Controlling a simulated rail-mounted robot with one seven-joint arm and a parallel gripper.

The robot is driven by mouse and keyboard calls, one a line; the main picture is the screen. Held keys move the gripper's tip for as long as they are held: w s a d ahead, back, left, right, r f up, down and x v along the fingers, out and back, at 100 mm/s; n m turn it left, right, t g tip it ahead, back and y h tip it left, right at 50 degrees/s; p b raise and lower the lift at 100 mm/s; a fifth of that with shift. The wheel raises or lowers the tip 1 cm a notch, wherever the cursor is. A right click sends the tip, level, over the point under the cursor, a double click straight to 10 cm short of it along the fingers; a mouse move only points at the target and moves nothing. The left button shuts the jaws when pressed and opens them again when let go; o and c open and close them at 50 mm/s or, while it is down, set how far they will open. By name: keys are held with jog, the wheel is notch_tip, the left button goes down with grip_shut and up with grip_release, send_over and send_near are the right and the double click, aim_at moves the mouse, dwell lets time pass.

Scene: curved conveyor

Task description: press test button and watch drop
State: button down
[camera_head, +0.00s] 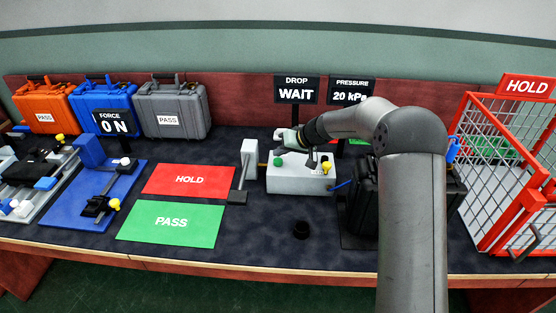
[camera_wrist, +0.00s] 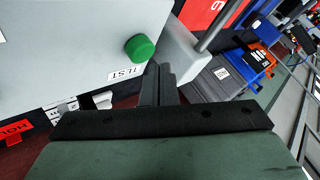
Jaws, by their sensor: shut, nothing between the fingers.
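The light grey test box (camera_head: 300,185) stands mid-bench, with a yellow knob (camera_head: 326,167) on it. Its round green button (camera_wrist: 139,47) stands out above a TEST label (camera_wrist: 126,73) in the wrist view; in the head view the green button (camera_head: 278,161) is near the box's left end. My gripper (camera_wrist: 158,80) is shut and empty, its fingertips beside the button and apart from it in the wrist picture. Exact height over the box cannot be told. The DROP sign (camera_head: 296,88) reads WAIT and the PRESSURE sign (camera_head: 351,91) reads 20 kPa.
A red HOLD mat (camera_head: 189,181) and a green PASS mat (camera_head: 171,224) lie left of the box. A black case (camera_head: 363,200) stands at its right, partly behind my arm. A red HOLD cage (camera_head: 487,230) is far right. Orange, blue and grey cases line the back left.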

aim_at(281, 161)
jog(key=shift+r+p, duration=0.85)
jog(key=shift+r, duration=1.65)
jog(key=shift+r, duration=0.1)
jog(key=s+d+r+m+g+h, duration=0.1)
jog(key=s+d, duration=0.5)
jog(key=s, duration=0.8)
jog(key=s+d+m+g+h, duration=0.1)
jog(key=s+d+h, duration=0.3)
jog(key=s, duration=1.1)
jog(key=s+d+r+m+g+h, duration=0.1)
jog(key=s+d+h, duration=0.2)
jog(key=s+d, duration=0.5)
jog(key=s, duration=0.7)
jog(key=shift+r+m, duration=0.35)
jog(key=shift+m, duration=0.05)
jog(key=shift+d, duration=0.1)
dwell(0.5)
